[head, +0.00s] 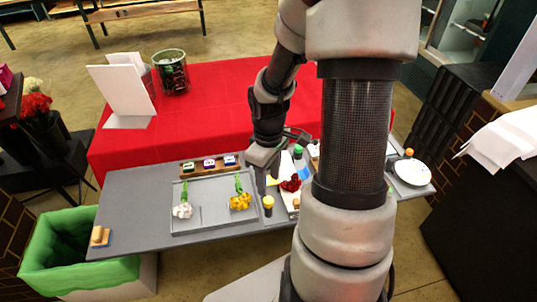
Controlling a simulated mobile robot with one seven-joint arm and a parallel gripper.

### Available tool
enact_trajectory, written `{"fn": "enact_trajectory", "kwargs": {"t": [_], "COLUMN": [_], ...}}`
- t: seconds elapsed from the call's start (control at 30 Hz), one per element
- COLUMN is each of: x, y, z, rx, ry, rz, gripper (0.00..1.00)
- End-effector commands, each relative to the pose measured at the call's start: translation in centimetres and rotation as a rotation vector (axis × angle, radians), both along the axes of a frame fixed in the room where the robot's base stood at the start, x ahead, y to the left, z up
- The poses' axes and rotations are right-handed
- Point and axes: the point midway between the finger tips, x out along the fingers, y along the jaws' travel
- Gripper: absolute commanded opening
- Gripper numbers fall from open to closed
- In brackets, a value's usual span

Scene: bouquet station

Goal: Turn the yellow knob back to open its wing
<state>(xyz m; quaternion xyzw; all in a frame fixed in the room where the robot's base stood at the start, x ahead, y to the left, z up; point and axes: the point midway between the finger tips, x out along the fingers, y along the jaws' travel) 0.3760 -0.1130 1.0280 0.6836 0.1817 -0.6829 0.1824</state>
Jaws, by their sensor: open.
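The yellow knob (268,200) stands upright on a short dark post at the front edge of the grey table, right of the yellow flowers. My gripper (266,182) points down just above and behind the knob, apart from it as far as I can see. Its jaws are open with nothing visible between them. A pale panel (290,205) with red flowers (290,185) lies right of the knob, partly hidden by my arm. I cannot tell which panel is the knob's wing or how far it is turned.
A grey tray (205,188) holds white flowers (182,211) and yellow flowers (240,202). Behind it is a wooden rack (208,163) of small blocks. An orange knob (408,152) and white plate (412,172) are at right. A green-lined bin (75,245) stands front left.

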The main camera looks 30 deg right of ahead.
Motion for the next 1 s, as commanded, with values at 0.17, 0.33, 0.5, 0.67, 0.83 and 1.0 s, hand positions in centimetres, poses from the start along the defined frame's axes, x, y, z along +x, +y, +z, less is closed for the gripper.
{"fn": "enact_trajectory", "kwargs": {"t": [0.17,0.33,0.5,0.67,0.83,1.0], "x": [0.1,0.1,0.0,0.0,0.0,0.0], "y": [-0.1,-0.1,0.0,0.0,0.0,0.0], "z": [4.6,7.5,8.9,9.2,9.2,9.1], "rx": [-0.003,-0.002,0.000,0.000,0.000,0.000], "ry": [-0.005,-0.004,-0.001,0.000,0.000,0.000], "rz": [-0.001,0.000,0.000,0.001,0.001,0.001], "gripper": [0.43,0.43,0.43,0.43,0.43,0.43]}}
